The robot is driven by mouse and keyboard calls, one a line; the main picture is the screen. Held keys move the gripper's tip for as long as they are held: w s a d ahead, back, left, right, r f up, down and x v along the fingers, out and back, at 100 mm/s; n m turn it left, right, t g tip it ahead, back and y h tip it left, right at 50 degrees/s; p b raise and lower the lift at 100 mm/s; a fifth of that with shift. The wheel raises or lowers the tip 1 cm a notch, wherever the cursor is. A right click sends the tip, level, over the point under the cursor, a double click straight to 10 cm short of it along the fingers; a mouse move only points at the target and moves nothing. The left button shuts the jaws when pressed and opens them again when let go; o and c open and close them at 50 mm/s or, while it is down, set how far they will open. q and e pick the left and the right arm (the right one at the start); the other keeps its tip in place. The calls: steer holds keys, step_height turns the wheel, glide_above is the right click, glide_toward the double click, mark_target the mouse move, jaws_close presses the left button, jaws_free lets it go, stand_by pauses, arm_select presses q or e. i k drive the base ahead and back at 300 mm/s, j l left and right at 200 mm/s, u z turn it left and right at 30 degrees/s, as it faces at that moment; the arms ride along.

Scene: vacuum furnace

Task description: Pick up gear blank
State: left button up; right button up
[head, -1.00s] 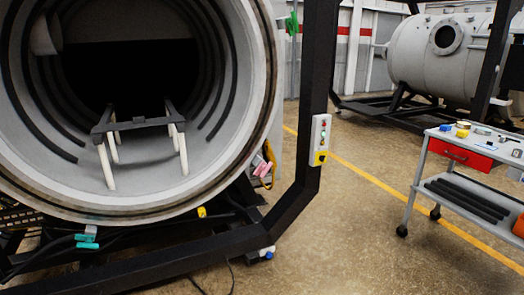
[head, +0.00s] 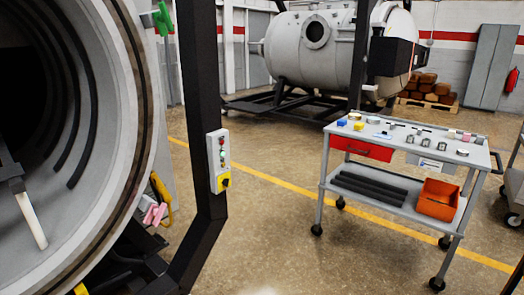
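A grey tool cart (head: 330,185) stands right of centre in the head view. Several small parts lie on its top shelf, among them a small round metallic piece (head: 462,153), a blue piece (head: 342,122) and a yellow piece (head: 359,126). They are too small for me to tell which one, if any, is the gear blank. Neither of my grippers is in view.
An open round furnace chamber (head: 110,185) fills the left, with a black frame post (head: 200,110) bearing a control box (head: 219,160). An orange bin (head: 437,199) sits on the cart's lower shelf. The floor (head: 275,240) between post and cart is clear.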

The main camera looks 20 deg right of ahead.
mark_target(463, 152)
steer(key=i+l+z, duration=0.1)
steer(key=i+z, duration=0.45)
steer(key=z, duration=0.2)
steer(key=i+z, duration=0.4)
steer(key=i+l+z, duration=0.1)
steer(key=i+z, duration=0.25)
steer(key=i, duration=0.2)
steer(key=i+j+z, duration=0.1)
steer(key=i+z, duration=0.2)
steer(key=i, duration=0.25)
